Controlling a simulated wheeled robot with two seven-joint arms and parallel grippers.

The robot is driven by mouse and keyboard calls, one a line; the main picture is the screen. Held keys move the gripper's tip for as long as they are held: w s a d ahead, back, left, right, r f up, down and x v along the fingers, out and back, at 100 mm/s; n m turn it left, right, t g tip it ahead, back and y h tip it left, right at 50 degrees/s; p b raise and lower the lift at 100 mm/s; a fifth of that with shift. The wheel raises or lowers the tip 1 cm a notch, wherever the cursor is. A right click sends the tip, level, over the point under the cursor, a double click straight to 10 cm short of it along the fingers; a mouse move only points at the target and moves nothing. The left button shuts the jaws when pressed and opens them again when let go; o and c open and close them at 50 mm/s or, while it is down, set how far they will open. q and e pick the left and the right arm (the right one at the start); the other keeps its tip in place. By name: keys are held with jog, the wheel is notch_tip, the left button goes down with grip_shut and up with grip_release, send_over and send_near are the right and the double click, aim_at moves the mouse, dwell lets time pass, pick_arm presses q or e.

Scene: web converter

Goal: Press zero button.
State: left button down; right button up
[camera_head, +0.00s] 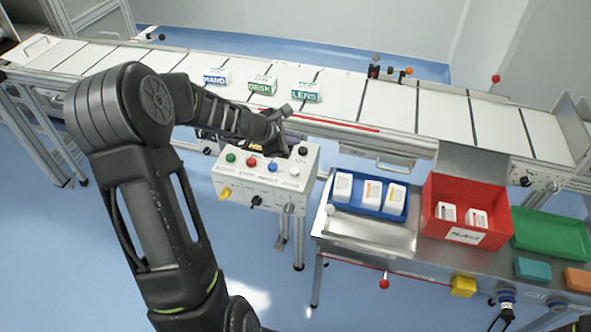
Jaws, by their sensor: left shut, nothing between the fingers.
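A grey control box (262,190) stands on legs in front of the conveyor. Its sloping top carries a green button (230,157), a red button (251,161), a blue button (273,166), a white button (294,170) and a black knob (303,150). Labels are too small to read, so I cannot tell which is the zero button. My left gripper (280,147) is shut and empty. It is over the back part of the box top, beside the black knob, hiding part of the panel. I cannot tell whether it touches anything. My right gripper is not in view.
A conveyor (390,106) with blocks marked HAND, DESK and LENS runs behind the box. At right, a metal bench (370,235) holds a blue tray (345,205), a red bin (458,192) and a green tray (552,235). The blue floor left of the box is clear.

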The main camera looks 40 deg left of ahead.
pick_arm(q)
jog(key=b, duration=0.7)
send_over(292, 172)
notch_tip(292, 172, down, 8)
jog(key=shift+r, duration=0.25)
jog(key=shift+f+b, duration=0.5)
jog(key=shift+f, duration=0.15)
dwell(1.0)
jog(key=shift+f+b, duration=0.4)
jog(key=shift+b, duration=0.1)
jog(key=shift+f+b, duration=0.65)
jog(key=shift+b, duration=0.05)
dwell(0.6)
jog(key=shift+r, duration=0.1)
jog(key=shift+r+p, duration=0.95)
jog(key=shift+r, duration=0.05)
jog(key=shift+r+p, duration=2.25)
jog(key=shift+r, duration=0.25)
